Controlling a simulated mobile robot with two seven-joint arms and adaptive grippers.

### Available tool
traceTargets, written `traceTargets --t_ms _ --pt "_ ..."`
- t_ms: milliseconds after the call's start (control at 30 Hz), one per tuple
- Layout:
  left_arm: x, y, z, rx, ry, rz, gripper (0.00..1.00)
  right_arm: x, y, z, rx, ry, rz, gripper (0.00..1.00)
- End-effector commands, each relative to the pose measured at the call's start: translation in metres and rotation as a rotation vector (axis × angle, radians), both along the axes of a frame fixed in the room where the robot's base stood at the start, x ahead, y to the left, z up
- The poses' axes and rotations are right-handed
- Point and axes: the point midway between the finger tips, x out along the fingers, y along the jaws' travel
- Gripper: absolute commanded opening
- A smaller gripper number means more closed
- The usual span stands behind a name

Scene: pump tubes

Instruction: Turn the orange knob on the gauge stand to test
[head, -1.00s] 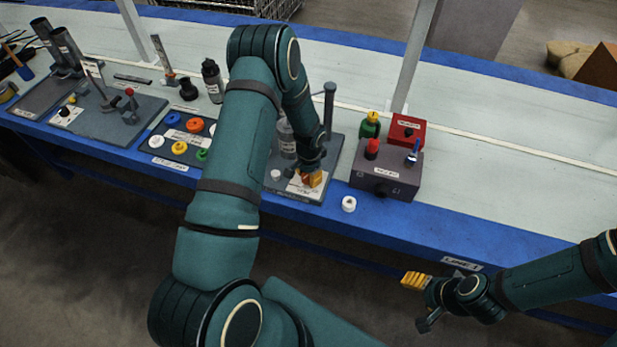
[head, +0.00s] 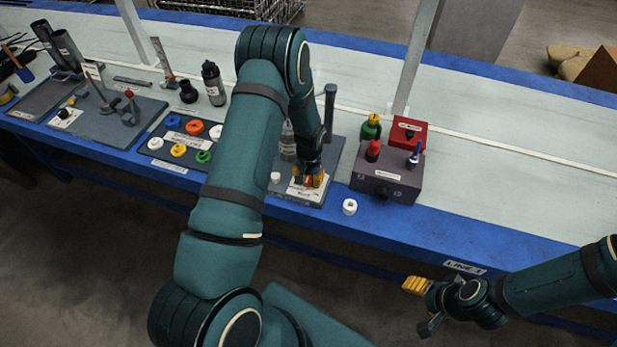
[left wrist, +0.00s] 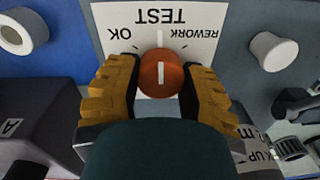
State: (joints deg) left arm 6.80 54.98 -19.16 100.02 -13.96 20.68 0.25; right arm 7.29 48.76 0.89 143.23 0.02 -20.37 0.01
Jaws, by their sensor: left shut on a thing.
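The orange knob (left wrist: 160,76) sits on the gauge stand's white label plate (left wrist: 205,18) in the left wrist view. The plate reads OK, TEST and REWORK, upside down there. The white line on the knob points straight up in that view, in line with the mark by TEST. My left gripper (head: 312,181) is shut on the knob, with a yellow finger on each side, also seen in the left wrist view (left wrist: 160,84). In the head view the fingers mostly hide the knob. The stand (head: 330,160) has a dark post. My right gripper (head: 415,285) is off the table's front edge, away from the stand.
A white ring (head: 349,206) lies right of the stand, near the blue table edge. A dark box (head: 385,180) with red and blue controls stands farther right. A tray (head: 158,148) with coloured rings lies left. The table's right side is clear.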

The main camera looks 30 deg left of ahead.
Motion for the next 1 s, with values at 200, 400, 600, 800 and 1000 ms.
traceTargets --t_ms 200,400,600,800,1000 --pt "-0.001 -0.001 -0.001 -0.002 0.002 -0.002 0.05 0.000 0.000 0.000 0.000 0.000 0.000 0.62" --pt "0.000 -0.001 -0.001 -0.001 0.001 -0.002 0.75 0.000 0.000 0.000 0.000 0.000 0.000 0.62" --pt "0.000 0.000 0.000 -0.001 0.000 -0.002 0.75 0.000 0.000 0.000 0.000 0.000 0.000 0.62" --pt "0.001 0.000 0.018 0.000 -0.004 -0.002 0.75 0.000 0.000 0.000 0.000 0.000 0.000 0.62" --pt "0.001 -0.002 0.058 -0.001 -0.005 -0.002 0.75 0.000 0.000 0.000 0.000 0.000 0.000 0.62"
